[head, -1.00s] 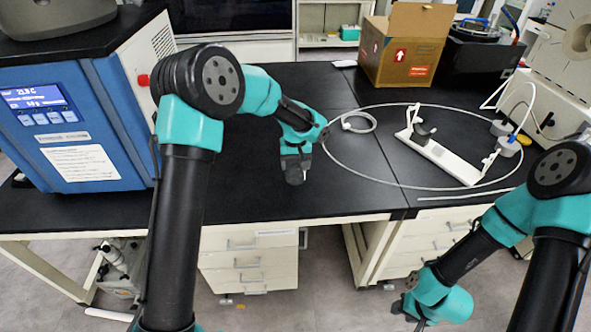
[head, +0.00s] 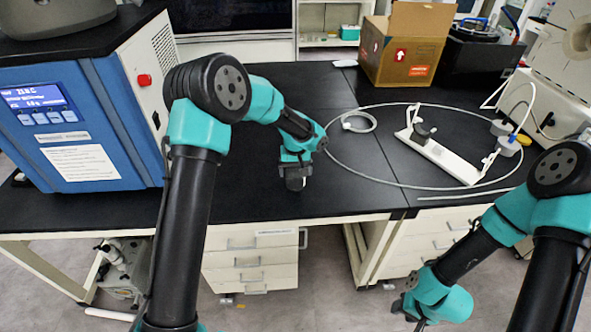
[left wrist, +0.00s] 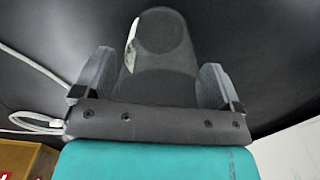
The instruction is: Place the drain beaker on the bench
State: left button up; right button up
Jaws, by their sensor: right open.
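The drain beaker (left wrist: 162,55) is a clear, dark-looking cylinder in the left wrist view, with a bright reflection on its left side. It sits between the two fingers of my left gripper (left wrist: 160,85), which appear to press on its sides. In the head view my left gripper (head: 294,182) points down over the black bench (head: 245,190), near its front edge. The beaker is hard to make out there, and I cannot tell whether it touches the bench. My right gripper (head: 408,311) hangs low in front of the drawers, open and empty.
The blue freeze dryer (head: 75,130) stands at the left. A thin hose loop (head: 345,172) and a white stand (head: 440,158) lie to the right of my left gripper. A cardboard box (head: 400,55) is at the back.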

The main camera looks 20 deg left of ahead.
pick_arm(q)
jog(key=shift+o, duration=0.6)
notch_tip(320, 180, up, 12)
jog(key=shift+r, duration=0.15)
jog(key=shift+o, duration=0.2)
dwell(0.5)
